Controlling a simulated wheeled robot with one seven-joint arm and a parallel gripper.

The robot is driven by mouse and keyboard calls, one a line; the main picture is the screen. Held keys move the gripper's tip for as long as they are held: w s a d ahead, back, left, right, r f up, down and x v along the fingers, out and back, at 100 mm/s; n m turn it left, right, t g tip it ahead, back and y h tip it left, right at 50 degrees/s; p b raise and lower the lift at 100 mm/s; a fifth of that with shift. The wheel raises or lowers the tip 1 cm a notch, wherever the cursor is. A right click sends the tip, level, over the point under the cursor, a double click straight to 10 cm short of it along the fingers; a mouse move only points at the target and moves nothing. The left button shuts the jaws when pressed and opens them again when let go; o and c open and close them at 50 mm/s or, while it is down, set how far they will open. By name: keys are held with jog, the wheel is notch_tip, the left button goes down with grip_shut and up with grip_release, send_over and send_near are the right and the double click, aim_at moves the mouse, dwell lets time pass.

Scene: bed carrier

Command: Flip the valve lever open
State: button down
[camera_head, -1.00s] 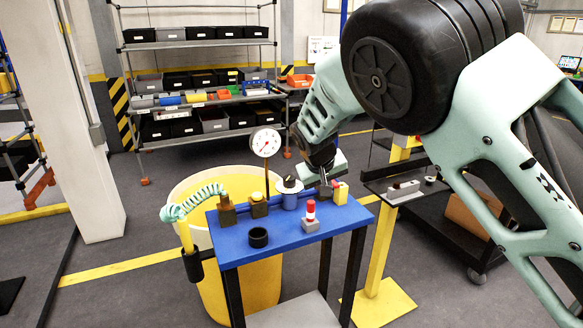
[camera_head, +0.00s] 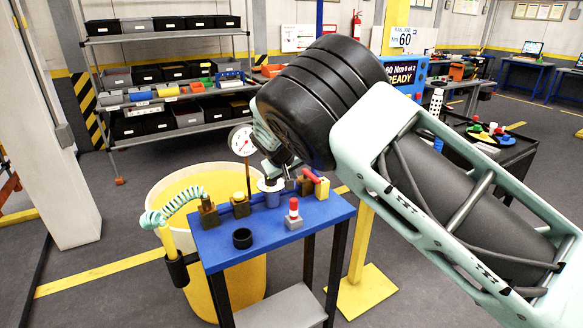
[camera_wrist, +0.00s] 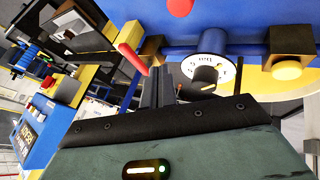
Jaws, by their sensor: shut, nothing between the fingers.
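The red valve lever (camera_head: 311,175) sits at the right end of the blue bench's pipe, on a brown valve block (camera_head: 306,187), with a yellow piece (camera_head: 322,189) beside it. In the wrist view the lever (camera_wrist: 131,59) is a slanted red bar, and the brass-coloured valve block (camera_wrist: 151,49) shows behind it. My gripper (camera_head: 291,184) is low over the bench, just left of the lever. In the wrist view its closed fingers (camera_wrist: 163,80) hold nothing and are right beside the lever's lower end. I cannot tell if they touch it.
A yellow bin (camera_head: 160,190) stands behind.

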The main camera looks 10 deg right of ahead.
aim_at(311, 179)
jog(key=w+d+f+p, duration=0.3)
jog(key=w+d+f, duration=0.1)
jog(key=d, duration=0.1)
jog(key=shift+d+f+p, duration=0.2)
jog(key=shift+d+p, duration=0.1)
jog(key=shift+p, duration=0.1)
jog(key=shift+d, duration=0.15)
jog(key=shift+d+n, duration=0.1)
jog(key=shift+n, duration=0.2)
